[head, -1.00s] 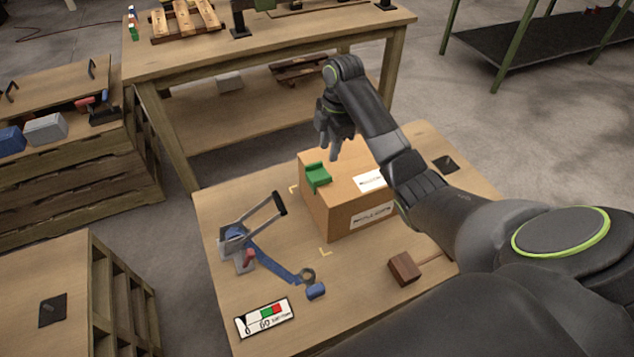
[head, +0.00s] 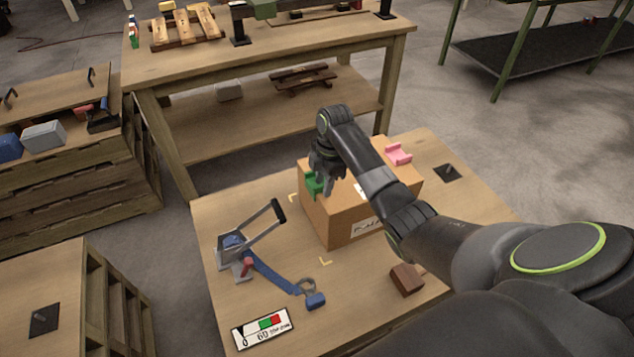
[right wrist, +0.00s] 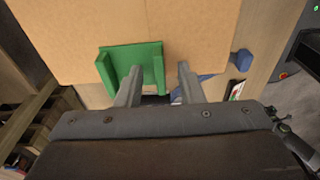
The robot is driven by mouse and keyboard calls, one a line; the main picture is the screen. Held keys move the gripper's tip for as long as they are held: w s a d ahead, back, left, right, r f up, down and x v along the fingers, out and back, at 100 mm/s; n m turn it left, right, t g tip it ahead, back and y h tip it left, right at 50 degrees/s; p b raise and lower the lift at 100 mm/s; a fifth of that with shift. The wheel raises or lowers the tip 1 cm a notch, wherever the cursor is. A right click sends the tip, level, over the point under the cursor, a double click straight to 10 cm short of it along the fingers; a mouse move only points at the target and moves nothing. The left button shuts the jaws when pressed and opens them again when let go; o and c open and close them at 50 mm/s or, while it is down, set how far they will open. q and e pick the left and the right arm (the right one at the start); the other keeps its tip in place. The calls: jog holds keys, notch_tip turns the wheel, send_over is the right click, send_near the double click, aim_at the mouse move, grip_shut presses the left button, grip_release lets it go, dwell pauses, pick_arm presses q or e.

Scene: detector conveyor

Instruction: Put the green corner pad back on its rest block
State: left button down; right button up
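The green corner pad (head: 312,184) sits on the near-left top edge of a cardboard box (head: 340,215). It also shows in the right wrist view (right wrist: 133,55), as a channel with two raised sides. My right gripper (head: 323,182) is down at the pad with its fingers apart. In the right wrist view, one finger overlaps the pad's channel and the other is just right of the pad, with one raised side between them. I cannot tell whether they touch it. My left gripper is out of view.
A pink pad (head: 398,153) sits at the box's far-right top edge. A blue strap with a metal-handled tool (head: 240,255) lies left of the box, and a gauge card (head: 262,328) lies in front. A dark plate (head: 450,173) is at the table's right. My right arm reaches across the box.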

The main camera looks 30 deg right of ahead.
grip_shut()
notch_tip(320, 180, up, 8)
notch_tip(320, 180, up, 2)
jog(key=shift+r+p, duration=0.1)
jog(key=shift+p, duration=0.65)
jog(key=shift+s+d, duration=0.1)
jog(key=shift+d, duration=0.05)
